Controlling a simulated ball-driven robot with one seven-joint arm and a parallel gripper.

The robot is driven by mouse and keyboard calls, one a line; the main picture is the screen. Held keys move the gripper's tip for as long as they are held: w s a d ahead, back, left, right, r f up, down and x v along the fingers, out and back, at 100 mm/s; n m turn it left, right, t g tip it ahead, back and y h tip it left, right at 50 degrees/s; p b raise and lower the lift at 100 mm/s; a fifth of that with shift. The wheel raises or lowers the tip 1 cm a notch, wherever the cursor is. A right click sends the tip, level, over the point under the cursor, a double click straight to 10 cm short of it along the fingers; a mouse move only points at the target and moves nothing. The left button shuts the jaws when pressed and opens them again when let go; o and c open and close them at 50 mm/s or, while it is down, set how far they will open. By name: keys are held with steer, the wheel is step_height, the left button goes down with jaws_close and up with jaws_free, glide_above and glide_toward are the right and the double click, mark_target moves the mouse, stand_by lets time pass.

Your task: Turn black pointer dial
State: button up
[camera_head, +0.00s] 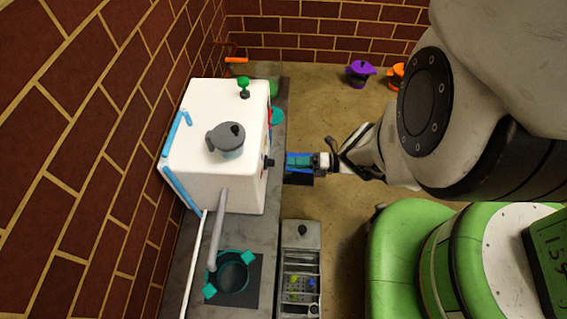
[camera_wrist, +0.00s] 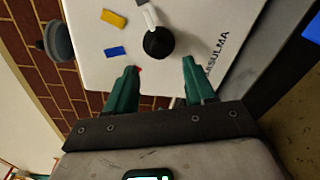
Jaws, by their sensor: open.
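The black dial (camera_wrist: 158,43) sits on the white front panel (camera_wrist: 100,65) of a box-shaped machine. A pale pointer-like bar runs from it toward the top of the wrist view. In the head view the dial (camera_head: 270,162) juts from the right side of the white machine (camera_head: 190,165). My gripper (camera_wrist: 161,66) is open and empty. Its two green fingers point at the panel, with the dial just beyond the gap between their tips. In the head view my gripper (camera_head: 290,162) is close beside the dial; contact cannot be told.
Yellow (camera_wrist: 114,19) and blue (camera_wrist: 115,51) marks lie on the panel left of the dial. A grey kettle-like pot (camera_head: 226,139) stands on the machine. A compartmented tray (camera_head: 300,232) is below my gripper in the head view. Open floor (camera_head: 320,100) lies to the right.

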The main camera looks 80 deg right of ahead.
steer(key=s, duration=0.5)
steer(key=shift+d+r+b, duration=0.15)
steer(key=shift+d+b, duration=0.15)
steer(key=shift+b, duration=0.05)
steer(key=shift+a, duration=0.1)
